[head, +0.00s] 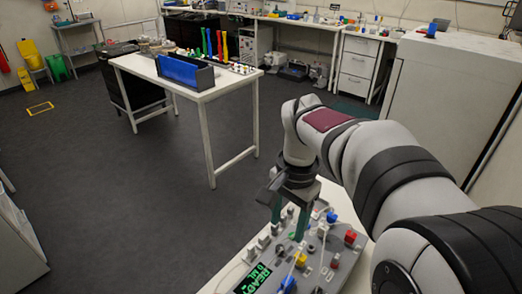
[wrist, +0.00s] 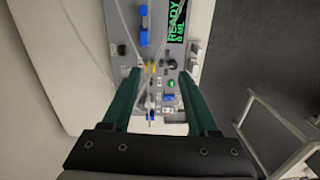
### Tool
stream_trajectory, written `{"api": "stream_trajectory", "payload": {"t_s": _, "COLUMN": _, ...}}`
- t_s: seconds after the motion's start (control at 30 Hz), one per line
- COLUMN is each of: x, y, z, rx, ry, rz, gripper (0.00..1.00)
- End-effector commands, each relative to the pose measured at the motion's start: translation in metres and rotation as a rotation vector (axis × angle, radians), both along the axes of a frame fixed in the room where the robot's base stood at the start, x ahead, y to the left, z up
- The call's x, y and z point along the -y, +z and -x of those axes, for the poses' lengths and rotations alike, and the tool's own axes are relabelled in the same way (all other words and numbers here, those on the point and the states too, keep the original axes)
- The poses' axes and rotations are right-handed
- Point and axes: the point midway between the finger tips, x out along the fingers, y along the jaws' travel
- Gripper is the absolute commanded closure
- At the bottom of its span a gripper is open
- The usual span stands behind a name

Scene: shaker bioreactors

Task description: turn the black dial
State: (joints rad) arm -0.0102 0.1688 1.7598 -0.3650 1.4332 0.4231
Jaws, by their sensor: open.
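The black dial (wrist: 172,64) is a small round knob on the grey control panel (head: 318,272), below the green-lettered READY display (wrist: 177,20) in the wrist view. In the head view it seems to be a dark knob (head: 279,250) beside the yellow part. My gripper (wrist: 159,75) has its two green fingers spread, with nothing held between them. In the wrist view the dial lies between the fingertips, nearer the right one. In the head view my gripper (head: 289,217) points down over the panel's back part. Its height above the dial is hard to tell.
A yellow part (wrist: 151,67), a green button (wrist: 171,83) and blue parts (wrist: 143,38) crowd the panel near the dial. Thin pale tubes cross it. A red part (head: 350,237) stands on its right. A white table (head: 195,92) stands farther off, with open floor between.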

Motion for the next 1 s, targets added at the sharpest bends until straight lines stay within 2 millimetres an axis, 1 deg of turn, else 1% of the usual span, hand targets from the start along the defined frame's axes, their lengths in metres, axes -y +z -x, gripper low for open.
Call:
{"api": "stream_trajectory", "payload": {"t_s": 0.03, "x": 0.002, "y": -0.007, "z": -0.025, "rx": -0.002, "ry": -0.036, "rz": 0.013, "gripper": 0.41}}
{"api": "stream_trajectory", "payload": {"t_s": 0.1, "x": 0.004, "y": -0.014, "z": -0.049, "rx": 0.002, "ry": -0.079, "rz": 0.026, "gripper": 0.41}}
{"api": "stream_trajectory", "payload": {"t_s": 0.2, "x": 0.005, "y": -0.022, "z": -0.062, "rx": 0.006, "ry": -0.104, "rz": 0.034, "gripper": 0.41}}
{"api": "stream_trajectory", "payload": {"t_s": 0.27, "x": 0.005, "y": -0.030, "z": -0.062, "rx": 0.004, "ry": -0.105, "rz": 0.033, "gripper": 0.41}}
{"api": "stream_trajectory", "payload": {"t_s": 0.37, "x": 0.005, "y": -0.056, "z": -0.061, "rx": 0.001, "ry": -0.104, "rz": 0.033, "gripper": 0.41}}
{"api": "stream_trajectory", "payload": {"t_s": 0.5, "x": 0.004, "y": -0.098, "z": -0.061, "rx": 0.001, "ry": -0.104, "rz": 0.033, "gripper": 0.41}}
{"api": "stream_trajectory", "payload": {"t_s": 0.6, "x": 0.004, "y": -0.124, "z": -0.062, "rx": 0.003, "ry": -0.103, "rz": 0.033, "gripper": 0.41}}
{"api": "stream_trajectory", "payload": {"t_s": 0.7, "x": 0.004, "y": -0.144, "z": -0.062, "rx": 0.004, "ry": -0.103, "rz": 0.033, "gripper": 0.41}}
{"api": "stream_trajectory", "payload": {"t_s": 0.83, "x": 0.003, "y": -0.163, "z": -0.063, "rx": 0.005, "ry": -0.103, "rz": 0.033, "gripper": 0.41}}
{"api": "stream_trajectory", "payload": {"t_s": 1.0, "x": 0.003, "y": -0.174, "z": -0.063, "rx": 0.008, "ry": -0.104, "rz": 0.033, "gripper": 0.41}}
